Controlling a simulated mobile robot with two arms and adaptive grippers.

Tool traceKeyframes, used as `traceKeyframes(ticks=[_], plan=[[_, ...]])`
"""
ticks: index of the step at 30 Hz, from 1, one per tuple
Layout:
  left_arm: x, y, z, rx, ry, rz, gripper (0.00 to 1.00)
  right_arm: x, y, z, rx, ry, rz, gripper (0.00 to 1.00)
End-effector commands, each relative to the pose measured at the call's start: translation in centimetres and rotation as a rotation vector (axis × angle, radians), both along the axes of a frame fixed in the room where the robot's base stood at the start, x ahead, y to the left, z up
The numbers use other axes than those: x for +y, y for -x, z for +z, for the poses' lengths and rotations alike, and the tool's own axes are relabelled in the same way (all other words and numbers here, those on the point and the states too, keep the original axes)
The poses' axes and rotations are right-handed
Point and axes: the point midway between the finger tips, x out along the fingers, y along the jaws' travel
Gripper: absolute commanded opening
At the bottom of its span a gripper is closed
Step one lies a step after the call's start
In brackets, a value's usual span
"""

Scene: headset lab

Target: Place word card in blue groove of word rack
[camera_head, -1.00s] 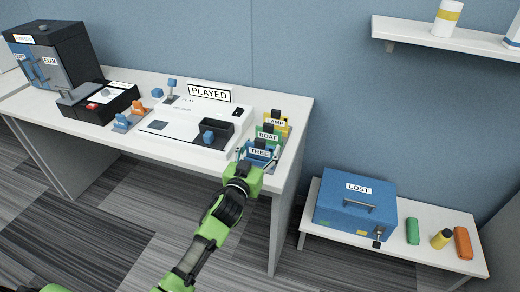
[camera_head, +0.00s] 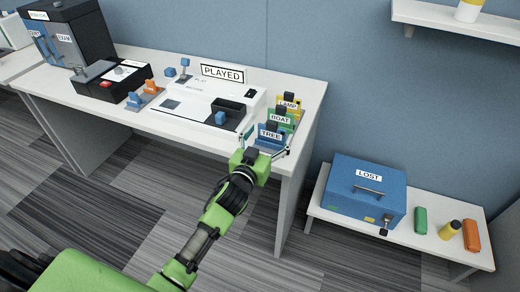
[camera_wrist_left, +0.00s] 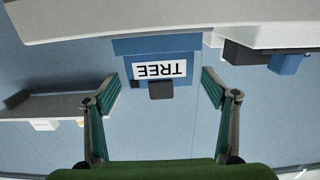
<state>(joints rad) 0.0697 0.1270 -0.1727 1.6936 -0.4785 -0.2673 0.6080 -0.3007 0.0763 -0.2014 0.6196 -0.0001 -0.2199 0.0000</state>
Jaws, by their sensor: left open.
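The TREE word card (camera_head: 270,134), white label with a dark tab, stands upright in the blue front groove of the word rack (camera_head: 262,142) at the table's right end. Behind it are the BOAT card (camera_head: 280,118) in the green groove and the LAMP card (camera_head: 289,104) in the yellow one. My left gripper (camera_head: 265,144) is open at the front of the rack. In the left wrist view, the TREE card (camera_wrist_left: 160,70) appears upside down, between and beyond the spread fingers (camera_wrist_left: 161,88), which show clear space on both sides. My right gripper is not in view.
A white console with a PLAYED sign (camera_head: 222,72) stands left of the rack. The black device (camera_head: 110,82) is farther left. A blue LOST box (camera_head: 362,190) sits on a low shelf at right, beside several small cylinders. The table edge lies under my left gripper.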

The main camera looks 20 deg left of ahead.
Motion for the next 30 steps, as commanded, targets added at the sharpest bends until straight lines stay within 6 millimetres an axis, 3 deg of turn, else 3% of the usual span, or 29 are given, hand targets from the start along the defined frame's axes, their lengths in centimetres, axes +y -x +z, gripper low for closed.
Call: traceKeyframes(ticks=[6,13,18,26,28,30], plan=[[0.2,4.7,0.1,0.003,0.001,0.001,0.78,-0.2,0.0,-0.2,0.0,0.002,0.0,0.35],[0.3,8.2,0.3,0.002,0.001,0.001,0.78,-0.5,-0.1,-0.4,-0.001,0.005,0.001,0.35],[0.4,9.3,0.5,0.0,-0.001,0.001,0.78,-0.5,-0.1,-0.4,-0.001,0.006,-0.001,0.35],[0.4,9.5,0.5,0.0,-0.001,0.001,0.78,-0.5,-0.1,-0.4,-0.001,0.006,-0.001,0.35],[0.4,9.5,-0.2,0.012,-0.002,0.001,0.78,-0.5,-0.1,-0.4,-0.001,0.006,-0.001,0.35],[0.3,9.5,-2.3,0.051,-0.009,-0.001,0.78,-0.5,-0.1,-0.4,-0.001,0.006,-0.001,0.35]])
